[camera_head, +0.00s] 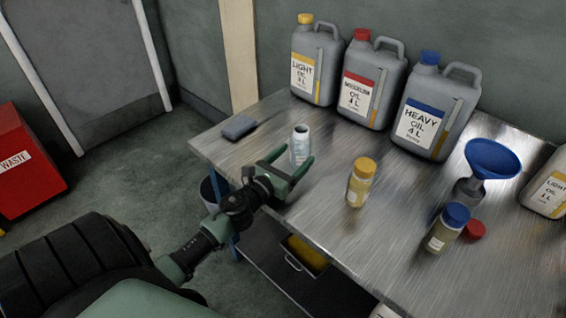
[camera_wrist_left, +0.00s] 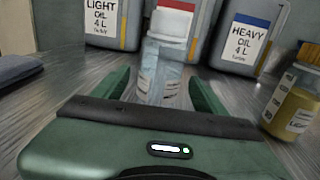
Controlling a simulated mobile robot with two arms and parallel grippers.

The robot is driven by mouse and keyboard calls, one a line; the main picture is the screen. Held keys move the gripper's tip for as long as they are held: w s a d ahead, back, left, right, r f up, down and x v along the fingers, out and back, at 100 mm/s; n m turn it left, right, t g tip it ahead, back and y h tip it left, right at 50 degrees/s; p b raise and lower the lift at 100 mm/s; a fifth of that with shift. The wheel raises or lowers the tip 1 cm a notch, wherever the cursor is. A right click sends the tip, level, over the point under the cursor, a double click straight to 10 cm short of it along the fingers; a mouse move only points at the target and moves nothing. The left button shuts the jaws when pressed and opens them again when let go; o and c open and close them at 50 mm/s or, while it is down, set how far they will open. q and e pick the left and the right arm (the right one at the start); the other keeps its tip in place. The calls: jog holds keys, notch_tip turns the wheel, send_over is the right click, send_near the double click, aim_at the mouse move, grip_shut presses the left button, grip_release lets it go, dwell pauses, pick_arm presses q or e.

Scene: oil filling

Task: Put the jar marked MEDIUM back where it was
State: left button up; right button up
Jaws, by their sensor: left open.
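An uncapped clear jar (camera_head: 300,146) stands upright on the metal table near its left end. Its label is too small to read. In the left wrist view the jar (camera_wrist_left: 160,75) stands between the fingers. My left gripper (camera_head: 291,164) is open around the jar, with a finger on each side; it also shows in the left wrist view (camera_wrist_left: 157,90). I cannot tell if either finger touches it. A red cap (camera_head: 474,230) lies on the table at the right, beside a blue-capped jar (camera_head: 447,228). A yellow-capped jar (camera_head: 361,182) stands mid-table. My right gripper is not in view.
LIGHT (camera_head: 316,60), red-capped (camera_head: 371,80) and HEAVY (camera_head: 434,107) oil cans line the back. A blue funnel (camera_head: 493,158) sits above a grey vessel (camera_head: 467,192). A red WASTE bin (camera_head: 25,165) stands on the floor.

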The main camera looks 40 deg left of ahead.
aim_at(295, 158)
pick_arm(q)
jog(key=s, duration=0.4)
jog(key=shift+s+d+f+b, duration=0.1)
jog(key=shift+s+b, duration=0.3)
jog(key=shift+s, duration=0.65)
